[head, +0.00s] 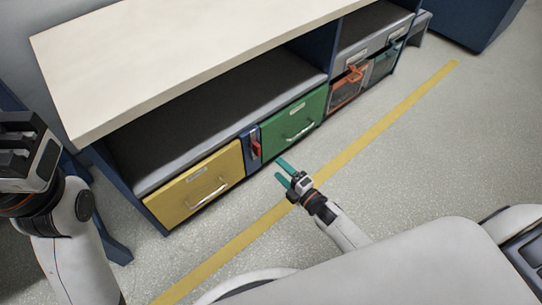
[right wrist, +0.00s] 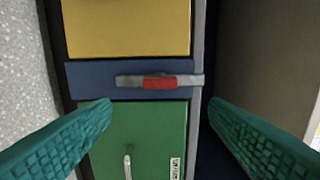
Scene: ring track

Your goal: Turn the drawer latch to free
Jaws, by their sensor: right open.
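The drawer latch is a grey bar with a red middle (head: 256,149) on a narrow blue panel between the yellow drawer (head: 203,188) and the green drawer (head: 296,119). In the right wrist view the latch (right wrist: 160,82) lies across the blue panel, its end reaching the grey edge strip. My right gripper (head: 282,171), with teal fingers, is open and empty in front of the cabinet, below the latch. In the right wrist view its fingers (right wrist: 160,112) are spread wide, apart from the latch. My left gripper (head: 22,155) is at the far left; its jaws are unclear.
The cabinet has a pale wooden top (head: 180,55) and an open shelf above the drawers. Orange (head: 348,88) and teal (head: 385,62) bins stand at the right. A yellow floor line (head: 345,155) runs along the front; the floor to its right is clear.

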